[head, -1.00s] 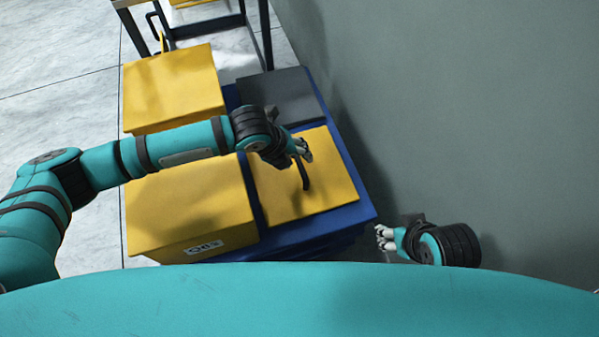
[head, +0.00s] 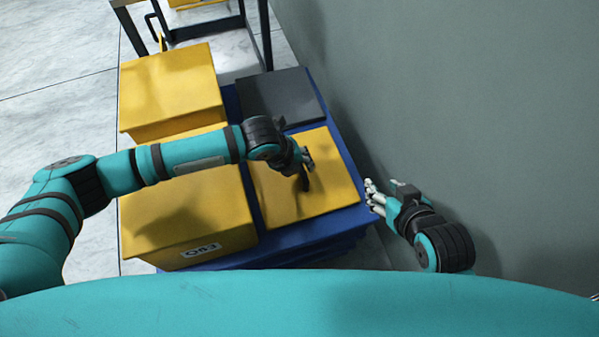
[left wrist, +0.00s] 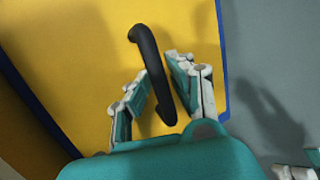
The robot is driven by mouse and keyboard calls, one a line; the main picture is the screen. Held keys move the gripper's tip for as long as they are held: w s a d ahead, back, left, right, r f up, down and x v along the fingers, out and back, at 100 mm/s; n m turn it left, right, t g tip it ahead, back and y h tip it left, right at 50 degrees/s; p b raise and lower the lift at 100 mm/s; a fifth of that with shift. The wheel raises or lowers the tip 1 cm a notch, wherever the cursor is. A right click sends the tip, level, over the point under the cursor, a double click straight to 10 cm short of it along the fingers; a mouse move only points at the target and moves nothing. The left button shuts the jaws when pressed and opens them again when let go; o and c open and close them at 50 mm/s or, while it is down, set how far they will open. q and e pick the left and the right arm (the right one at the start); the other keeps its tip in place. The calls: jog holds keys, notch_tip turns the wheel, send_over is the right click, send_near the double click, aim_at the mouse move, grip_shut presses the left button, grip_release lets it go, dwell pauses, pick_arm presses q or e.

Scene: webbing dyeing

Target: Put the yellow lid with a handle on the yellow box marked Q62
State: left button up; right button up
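The yellow lid (head: 325,200) lies flat on the blue platform, with a black handle (head: 305,183) standing on it. The lid and handle (left wrist: 158,85) also fill the left wrist view. My left gripper (head: 302,160) is over the lid. In the left wrist view its open fingers (left wrist: 158,88) stand on either side of the handle, with gaps showing. A yellow box (head: 190,215) with a white label is left of the lid; the label's last character is hard to read. My right gripper (head: 372,196) is open and empty beside the platform's right edge.
Another yellow box (head: 170,90) stands behind the labelled one. A dark grey flat-topped item (head: 280,97) lies behind the lid. The blue platform (head: 345,218) carries these. A grey wall (head: 450,100) runs close along the right. A dark-framed rack (head: 200,30) stands at the back.

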pick_arm(q)
grip_shut()
jog(key=shift+r, duration=0.1)
dwell(0.4)
